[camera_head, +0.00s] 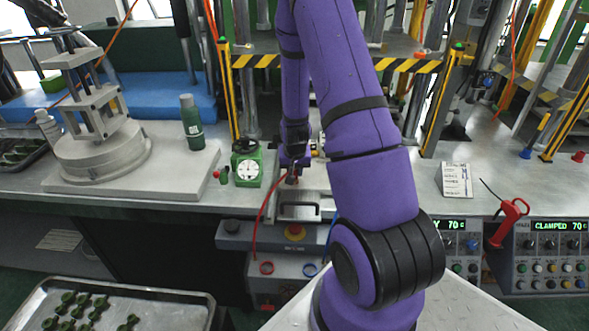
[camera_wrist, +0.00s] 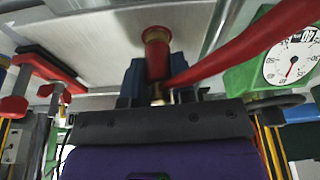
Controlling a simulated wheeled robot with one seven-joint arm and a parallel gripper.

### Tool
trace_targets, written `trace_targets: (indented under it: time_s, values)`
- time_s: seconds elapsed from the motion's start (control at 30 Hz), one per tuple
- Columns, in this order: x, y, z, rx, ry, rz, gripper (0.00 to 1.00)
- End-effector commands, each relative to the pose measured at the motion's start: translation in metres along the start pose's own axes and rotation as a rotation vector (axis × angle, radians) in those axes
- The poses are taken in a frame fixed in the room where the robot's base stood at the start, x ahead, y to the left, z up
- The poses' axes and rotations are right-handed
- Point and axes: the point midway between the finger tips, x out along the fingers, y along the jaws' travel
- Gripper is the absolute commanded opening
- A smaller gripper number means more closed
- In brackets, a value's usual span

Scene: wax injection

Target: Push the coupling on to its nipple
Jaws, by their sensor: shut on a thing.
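In the wrist view a red coupling (camera_wrist: 157,52) with a brownish ring at its far end sits between the dark blue fingers of my gripper (camera_wrist: 158,85). A brass-coloured piece shows between the fingers, just below the red body. A red hose (camera_wrist: 235,47) runs from beside the coupling to the upper right. In the head view my gripper (camera_head: 292,172) is low over the bench's front part, right of the green gauge, with the red hose (camera_head: 262,205) hanging down in front. I cannot make out the nipple or tell whether the coupling touches it.
A green dial gauge (camera_head: 248,163) stands close left of my gripper; it also shows in the wrist view (camera_wrist: 290,58). Red clamp-like parts (camera_wrist: 40,72) are at left there. A green bottle (camera_head: 191,122) and a grey stand (camera_head: 100,150) are further left.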

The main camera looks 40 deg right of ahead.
Motion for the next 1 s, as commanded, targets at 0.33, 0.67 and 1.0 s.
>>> trace_targets:
  time_s: [0.33, 0.67, 1.0]
  values:
    - [0.001, 0.0, 0.0, 0.0, 0.0, 0.0, 0.54]
    - [-0.016, 0.0, -0.001, 0.0, 0.004, -0.001, 0.54]
    - [-0.071, -0.001, -0.001, -0.001, 0.005, -0.001, 0.54]
